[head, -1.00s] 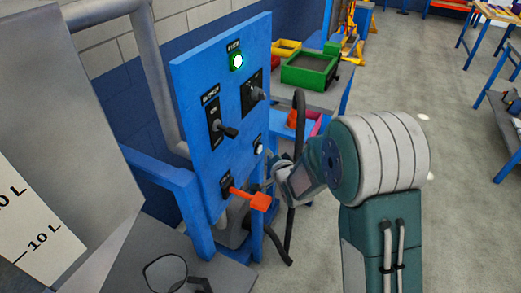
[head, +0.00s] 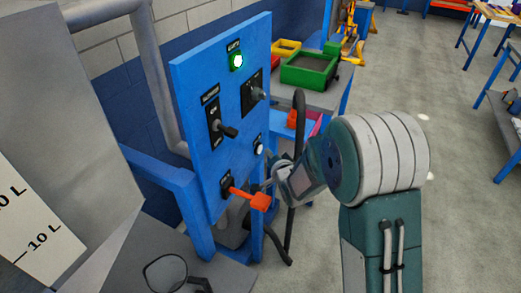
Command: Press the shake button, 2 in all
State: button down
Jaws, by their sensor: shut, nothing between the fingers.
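A blue upright panel (head: 195,95) carries the controls. A white round button (head: 259,149) with a small label above it sits at its lower right edge. A green button (head: 237,62) with a bright white centre is at the top. The labels are too small to read surely, so I cannot tell which button is the shake button. My gripper (head: 265,185) is shut and empty, below and a little right of the white button, close to the panel and behind the orange lever. Its fingertips are partly hidden, and I cannot tell whether they touch anything.
An orange-handled lever (head: 260,201) sticks out at the panel's lower part. A black hose (head: 298,105) runs behind my wrist. Open floor lies right.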

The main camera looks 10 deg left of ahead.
jog(key=shift+a, duration=0.1)
jog(key=shift+w+a+r, duration=0.1)
jog(key=shift+a, duration=0.2)
jog(key=shift+w+a, duration=0.1)
jog(key=shift+a, duration=0.25)
dwell(0.8)
jog(key=shift+s+d, duration=0.3)
jog(key=shift+d, duration=0.45)
jog(key=shift+s+d, duration=0.3)
jog(key=shift+d, duration=0.5)
jog(key=shift+s+d, duration=0.25)
jog(key=shift+d, duration=0.5)
jog(key=shift+s+d, duration=0.3)
jog(key=shift+d, duration=0.5)
dwell(0.3)
